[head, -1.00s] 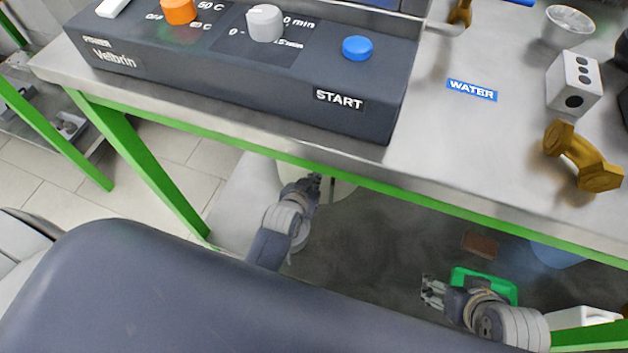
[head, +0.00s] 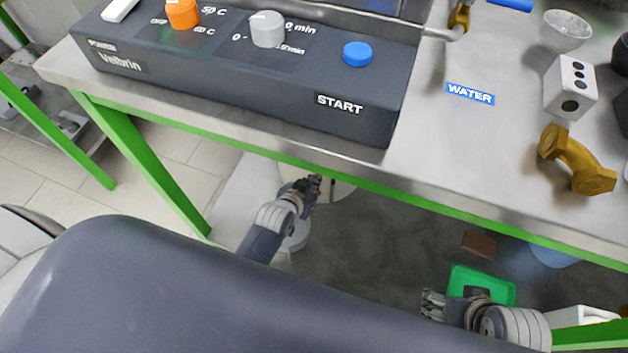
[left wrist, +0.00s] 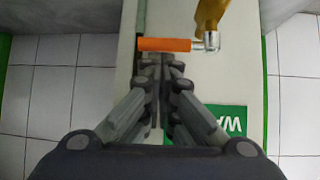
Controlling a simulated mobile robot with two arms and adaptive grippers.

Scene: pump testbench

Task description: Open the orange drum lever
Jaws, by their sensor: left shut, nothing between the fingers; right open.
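The orange lever (left wrist: 165,44) shows in the left wrist view as a horizontal bar. It joins a silver fitting (left wrist: 211,41) on its right, below a brass-coloured part (left wrist: 211,12). Behind it is the pale drum (left wrist: 232,75) with a green label (left wrist: 228,118). My left gripper (left wrist: 161,60) is shut and empty, its fingertips right at the lever's lower edge; I cannot tell whether they touch. In the head view my left gripper (head: 316,187) is below the table edge beside the drum (head: 342,189), which the table mostly hides. My right gripper (head: 430,304) is open and empty, low on the right.
The steel table (head: 440,145) with a green frame overhangs the left gripper. On it are the control box (head: 250,75), a brass part (head: 575,160) and a white block (head: 570,86). A green container (head: 485,284) lies beside my right gripper.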

